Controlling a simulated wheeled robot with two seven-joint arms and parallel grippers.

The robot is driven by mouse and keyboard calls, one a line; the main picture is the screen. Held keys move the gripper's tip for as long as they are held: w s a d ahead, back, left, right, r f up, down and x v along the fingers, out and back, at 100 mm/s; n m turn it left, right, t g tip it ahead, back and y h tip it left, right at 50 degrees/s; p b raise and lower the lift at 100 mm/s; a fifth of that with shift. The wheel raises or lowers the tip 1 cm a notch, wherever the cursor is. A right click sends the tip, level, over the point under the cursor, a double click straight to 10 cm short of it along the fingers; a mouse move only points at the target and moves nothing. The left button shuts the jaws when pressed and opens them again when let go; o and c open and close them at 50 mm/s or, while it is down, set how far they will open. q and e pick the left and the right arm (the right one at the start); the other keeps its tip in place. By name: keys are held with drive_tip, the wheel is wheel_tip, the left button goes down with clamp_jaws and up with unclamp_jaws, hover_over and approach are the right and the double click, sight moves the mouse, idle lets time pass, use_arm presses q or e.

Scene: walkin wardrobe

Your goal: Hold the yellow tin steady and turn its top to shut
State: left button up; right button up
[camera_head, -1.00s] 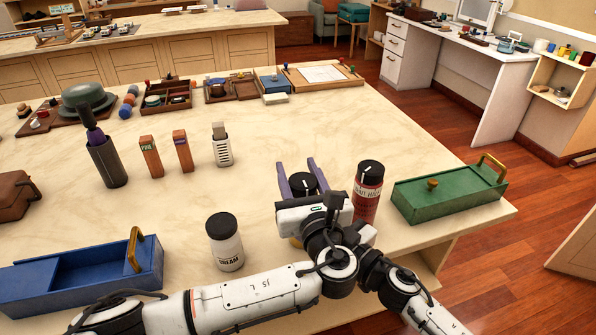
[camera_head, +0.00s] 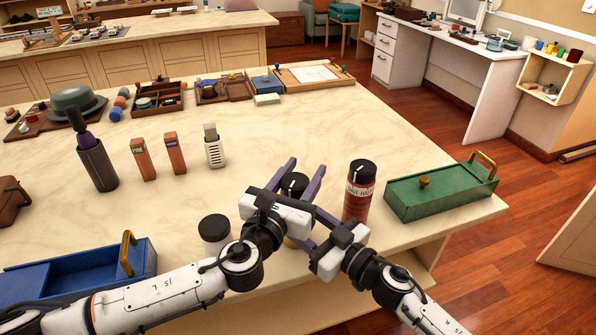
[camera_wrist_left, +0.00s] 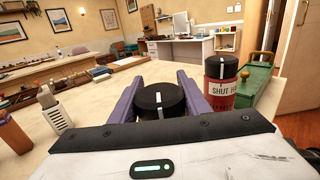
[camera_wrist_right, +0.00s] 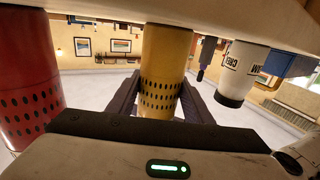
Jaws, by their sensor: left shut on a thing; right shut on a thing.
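The yellow tin stands upright at the front of the table. Its black top (camera_head: 294,184) carries a white line, and its body is mostly hidden in the head view. My left gripper (camera_head: 305,168) is shut on the black top, with a purple finger on each side; the left wrist view shows this top (camera_wrist_left: 160,100) between the fingers. The right wrist view is upside down and shows the yellow body (camera_wrist_right: 163,65) with rows of dark holes. My right gripper (camera_wrist_right: 160,85) is shut on that body. How the line meets any mark on the body is hidden.
A red tin (camera_head: 357,200) with a black top stands close on the right, near a green box (camera_head: 440,192). A white cream jar (camera_head: 214,232) stands close on the left, partly behind my left arm. A blue box (camera_head: 75,270) lies further left.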

sight(284, 192)
use_arm(q)
drive_tip(key=shift+s+d+m+g+h, duration=0.1)
drive_tip(key=shift+d+m+g+h, duration=0.1)
drive_tip(key=shift+m+g+h, duration=0.6)
drive_tip(key=shift+s+d+m+g+h, duration=0.15)
drive_tip(key=shift+m+g+h, duration=0.35)
drive_tip(key=shift+h, duration=0.5)
drive_tip(key=shift+s+d+m+g+h, duration=0.1)
drive_tip(key=shift+d+m+g+h, duration=0.1)
drive_tip(key=shift+m+g+h, duration=0.5)
drive_tip(key=shift+h, duration=0.3)
drive_tip(key=o, duration=1.1)
drive_tip(key=shift+s, duration=0.1)
drive_tip(key=shift+c, duration=0.2)
drive_tip(key=v, duration=1.2)
